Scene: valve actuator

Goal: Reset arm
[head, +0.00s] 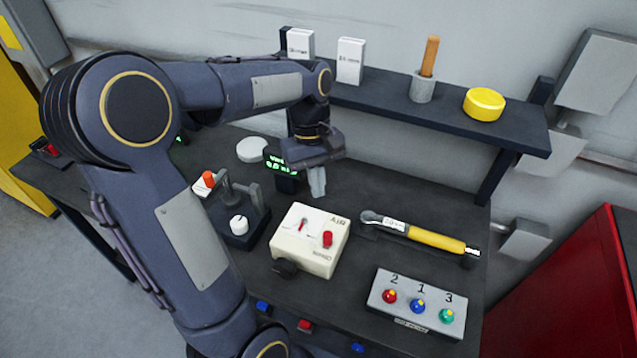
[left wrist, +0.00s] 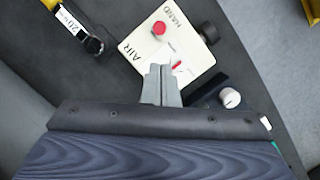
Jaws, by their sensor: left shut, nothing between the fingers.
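My left gripper (head: 317,182) is shut and empty. It hangs over the back of the bench, behind the cream AIR/HAND box (head: 309,241), fingers pointing down. In the left wrist view its closed fingers (left wrist: 162,85) overlap the near edge of the box (left wrist: 150,50), which carries a red knob and a small red lever. My left arm spans the left half of the head view and hides part of the bench. My right gripper is not in view.
A yellow-handled torque wrench (head: 420,232) lies right of the box. A button panel (head: 416,303) is at the front right. A black fixture with a white knob (head: 238,224) stands left of the box. A shelf (head: 440,113) spans the back.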

